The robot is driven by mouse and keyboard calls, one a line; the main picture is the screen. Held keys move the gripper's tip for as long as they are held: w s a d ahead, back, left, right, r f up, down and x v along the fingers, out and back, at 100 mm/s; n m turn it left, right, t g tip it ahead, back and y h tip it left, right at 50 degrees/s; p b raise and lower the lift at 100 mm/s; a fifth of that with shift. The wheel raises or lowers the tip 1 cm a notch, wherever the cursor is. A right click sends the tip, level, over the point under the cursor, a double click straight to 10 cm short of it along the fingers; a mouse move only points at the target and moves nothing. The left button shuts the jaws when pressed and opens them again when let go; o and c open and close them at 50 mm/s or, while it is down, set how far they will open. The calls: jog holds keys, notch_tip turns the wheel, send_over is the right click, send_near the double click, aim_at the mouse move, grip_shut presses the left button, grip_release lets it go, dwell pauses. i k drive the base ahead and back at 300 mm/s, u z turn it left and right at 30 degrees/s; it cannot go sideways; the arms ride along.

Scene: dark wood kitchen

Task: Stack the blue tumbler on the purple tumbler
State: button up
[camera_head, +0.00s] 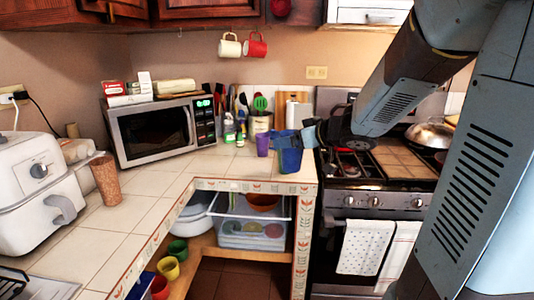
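The purple tumbler (262,146) stands upright on the tiled counter, in front of the utensil holder. The blue tumbler (290,161) is just to its right and nearer the counter's front corner. My gripper (287,143) is at the upper part of the blue tumbler, and its blue-grey parts blend with the tumbler. The view is too small to show whether the fingers are closed on it, or whether its base touches the counter. The two tumblers appear apart.
A microwave (160,130) stands at the back left, with utensils (240,102) and bottles (229,128) beside it. The stove (375,170) adjoins on the right. A brown tumbler (107,181) and white appliance (35,190) stand left. Counter in front of the microwave is clear.

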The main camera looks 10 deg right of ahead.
aim_at(263, 149)
jog(key=i, duration=1.35)
jog(key=u, duration=0.05)
